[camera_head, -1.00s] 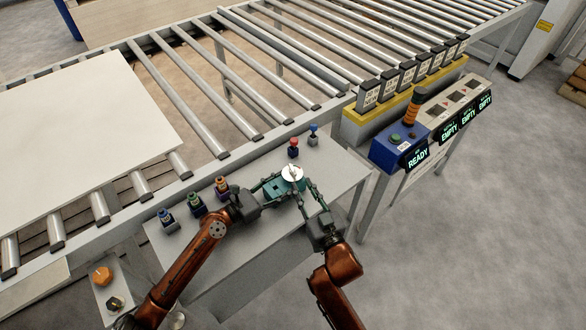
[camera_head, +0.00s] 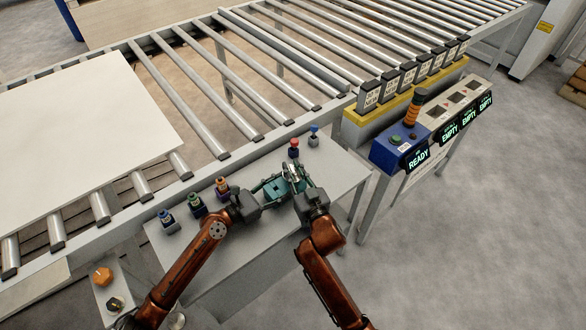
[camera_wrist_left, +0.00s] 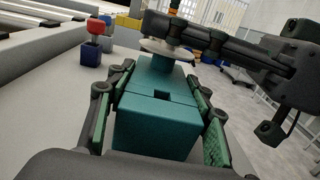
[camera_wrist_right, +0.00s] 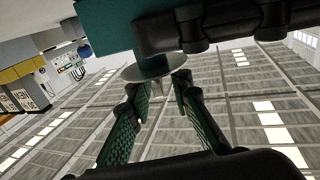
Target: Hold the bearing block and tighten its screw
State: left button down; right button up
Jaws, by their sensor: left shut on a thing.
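The teal bearing block (camera_wrist_left: 158,115) sits between the pads of my left gripper (camera_head: 274,188), which is shut on it above the grey bench. In the left wrist view, a pale round disc (camera_wrist_left: 166,50) lies at the block's far end. The disc also shows in the right wrist view (camera_wrist_right: 145,69), with a small light stub, apparently the screw (camera_wrist_right: 155,88), between my right gripper's fingertips. My right gripper (camera_head: 293,176) is at the disc with its fingers apart. Whether either finger touches the screw is not clear. In the head view the right gripper mostly covers the disc.
Several small coloured pieces (camera_head: 196,202) stand left on the bench (camera_head: 225,262). The roller conveyor (camera_head: 190,90) runs behind; a button console (camera_head: 400,150) stands right.

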aim_at(292, 168)
grip_shut()
jog(key=shift+a+m+h, duration=0.1)
jog(key=shift+m+h, duration=0.3)
jog(key=shift+h, duration=0.1)
jog(key=shift+m+t+h, duration=0.3)
jog(key=shift+h, duration=0.3)
jog(key=shift+o, duration=1.1)
grip_release()
notch_tip(292, 168, up, 10)
jog(key=shift+f, duration=0.1)
